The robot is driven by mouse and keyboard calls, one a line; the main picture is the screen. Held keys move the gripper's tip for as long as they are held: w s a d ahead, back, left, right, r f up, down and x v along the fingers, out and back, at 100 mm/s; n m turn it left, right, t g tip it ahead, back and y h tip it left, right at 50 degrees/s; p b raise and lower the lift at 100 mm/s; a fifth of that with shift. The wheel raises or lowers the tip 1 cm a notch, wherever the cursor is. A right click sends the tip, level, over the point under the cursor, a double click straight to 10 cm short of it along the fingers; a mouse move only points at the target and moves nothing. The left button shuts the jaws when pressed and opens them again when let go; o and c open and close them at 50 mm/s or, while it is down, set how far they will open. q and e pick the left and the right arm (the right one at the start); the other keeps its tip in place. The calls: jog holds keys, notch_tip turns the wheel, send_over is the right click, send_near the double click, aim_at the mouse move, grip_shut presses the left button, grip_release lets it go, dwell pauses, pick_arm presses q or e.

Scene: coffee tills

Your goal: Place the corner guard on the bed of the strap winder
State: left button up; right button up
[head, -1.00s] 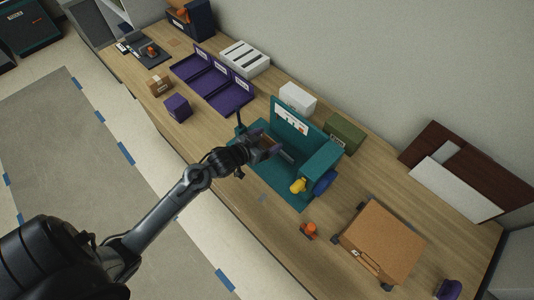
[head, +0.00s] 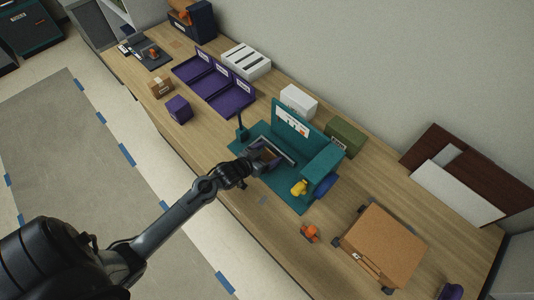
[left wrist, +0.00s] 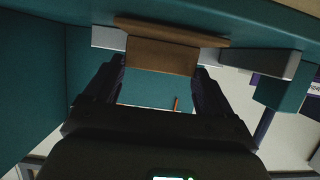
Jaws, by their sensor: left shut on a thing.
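The strap winder (head: 322,160) is a teal machine with a tall back plate, a side block, a yellow part, a blue part and a flat base on the table. A pale bar, apparently its bed (head: 284,153), runs along the front of the back plate. My left gripper (head: 266,155) is over the base at this bar, shut on the brown corner guard (left wrist: 162,54). In the left wrist view the guard lies across between the fingertips, with pale bar ends showing on both sides. Whether it touches the bar I cannot tell. My right gripper is not in view.
Purple trays (head: 212,82) and a purple box (head: 179,108) stand left of the winder. White (head: 299,100) and green (head: 345,136) boxes stand behind it. An orange item (head: 310,233) and a cardboard box (head: 383,245) are to the right. The table's front edge is clear near my arm.

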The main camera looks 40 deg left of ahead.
pick_arm(q)
jog(key=shift+f, duration=0.1)
jog(key=o, duration=0.8)
jog(key=shift+o, duration=0.2)
jog(key=shift+s+r, duration=0.3)
jog(key=shift+s, duration=0.1)
jog(key=d+v, duration=0.1)
jog(key=v, duration=1)
jog(key=s+d+r+m+g, duration=0.1)
jog(key=s+d+g, duration=0.8)
jog(key=s, duration=0.5)
jog(key=shift+d+r+g+y, duration=0.35)
jog(key=shift+d+g+y, duration=0.05)
jog(key=shift+d, duration=0.6)
